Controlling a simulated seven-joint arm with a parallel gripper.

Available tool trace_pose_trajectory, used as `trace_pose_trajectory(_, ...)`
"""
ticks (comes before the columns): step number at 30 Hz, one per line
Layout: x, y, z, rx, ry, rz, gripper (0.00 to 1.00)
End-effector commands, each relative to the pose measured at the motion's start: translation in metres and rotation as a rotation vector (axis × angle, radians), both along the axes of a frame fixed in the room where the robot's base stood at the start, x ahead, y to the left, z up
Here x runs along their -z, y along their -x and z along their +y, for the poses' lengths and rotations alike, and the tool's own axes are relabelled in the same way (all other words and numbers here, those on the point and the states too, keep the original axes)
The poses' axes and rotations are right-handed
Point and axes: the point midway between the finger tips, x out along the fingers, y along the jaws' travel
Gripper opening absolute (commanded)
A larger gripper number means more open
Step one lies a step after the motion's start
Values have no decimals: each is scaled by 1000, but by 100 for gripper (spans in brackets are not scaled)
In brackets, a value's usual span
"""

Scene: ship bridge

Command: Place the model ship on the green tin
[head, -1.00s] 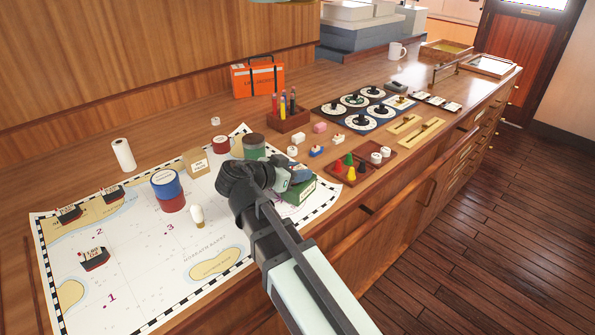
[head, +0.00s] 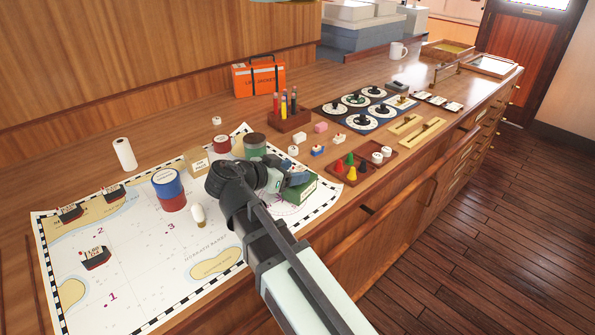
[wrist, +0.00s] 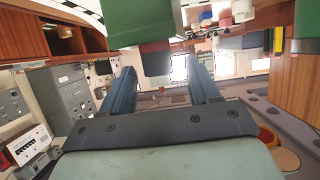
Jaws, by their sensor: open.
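Three model ships with dark and red hulls stand on the chart in the head view: one at the front (head: 95,258), one at the far left (head: 68,212) and one behind (head: 114,194). A green tin with a brown lid (head: 255,147) stands at the chart's back edge. My gripper (head: 298,178) is open, low over the chart's right part, in front and to the right of the tin. In the wrist view its two blue fingers (wrist: 163,88) are apart with nothing held between them. No ship can be made out there.
A dark green box (head: 300,193) lies close beside my gripper. A blue and red tin (head: 168,190), a small bulb-shaped item (head: 198,216), a brown packet (head: 196,161) and a red mug (head: 222,144) stand left of my arm. The chart's lower left (head: 150,285) is mostly clear.

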Motion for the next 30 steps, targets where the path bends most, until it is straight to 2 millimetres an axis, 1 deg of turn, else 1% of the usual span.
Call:
trace_pose_trajectory(1,-3,6,7,-3,-1,-1,61)
trace_pose_trajectory(9,-21,35,36,-3,-2,0,61)
trace_pose_trajectory(15,-30,51,52,-1,0,0,61)
trace_pose_trajectory(21,-35,60,60,0,0,0,61)
trace_pose_trajectory(30,-35,61,61,1,0,0,61)
